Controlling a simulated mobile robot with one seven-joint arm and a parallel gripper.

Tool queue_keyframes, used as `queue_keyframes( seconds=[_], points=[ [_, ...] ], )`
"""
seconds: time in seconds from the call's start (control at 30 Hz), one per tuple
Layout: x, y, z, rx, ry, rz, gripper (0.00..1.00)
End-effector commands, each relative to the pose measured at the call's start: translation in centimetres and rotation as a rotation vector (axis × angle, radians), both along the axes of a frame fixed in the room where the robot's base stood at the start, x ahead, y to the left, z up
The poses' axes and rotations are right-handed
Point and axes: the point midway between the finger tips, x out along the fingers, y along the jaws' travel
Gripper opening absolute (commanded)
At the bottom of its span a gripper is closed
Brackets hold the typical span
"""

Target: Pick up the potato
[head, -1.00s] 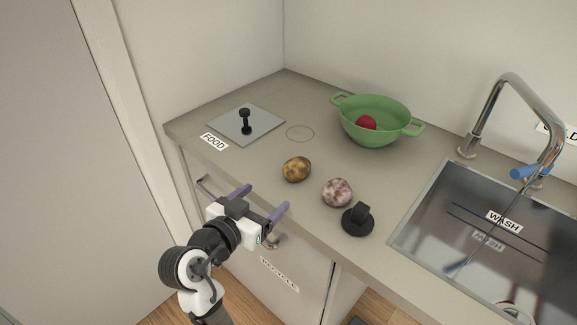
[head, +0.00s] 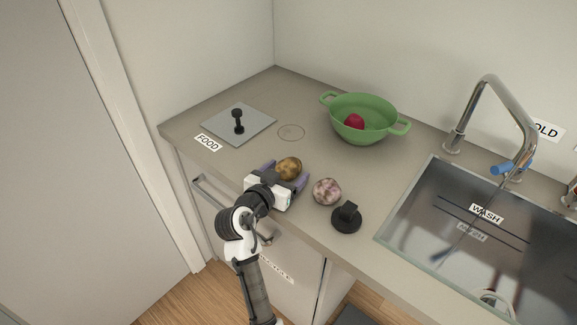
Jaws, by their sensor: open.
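The potato (head: 289,168), brown-gold and mottled, lies on the counter near its front edge. My gripper (head: 286,172) is open, with its purple fingers on either side of the potato. The left finger shows at the potato's left and the right finger at its right. The lower front of the potato is partly hidden by the gripper body. I cannot tell whether the fingers touch it.
A mottled pink-white round vegetable (head: 327,191) and a black knob (head: 346,217) sit close to the right. A green colander (head: 365,119) holds a red item (head: 354,122). A grey plate with a black handle (head: 238,124) is behind left; the sink (head: 440,225) is right.

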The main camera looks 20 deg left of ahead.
Motion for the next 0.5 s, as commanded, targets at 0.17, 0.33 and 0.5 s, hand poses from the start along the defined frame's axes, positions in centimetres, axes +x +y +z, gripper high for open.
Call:
queue_keyframes(
  seconds=[0.17,0.33,0.5],
  points=[
    [0.08,0.01,-0.07,0.001,0.0,0.001,0.77],
    [0.05,0.01,-0.05,0.001,-0.001,0.0,0.59],
    [0.05,0.01,-0.04,0.001,-0.001,0.0,0.37]
  ],
)
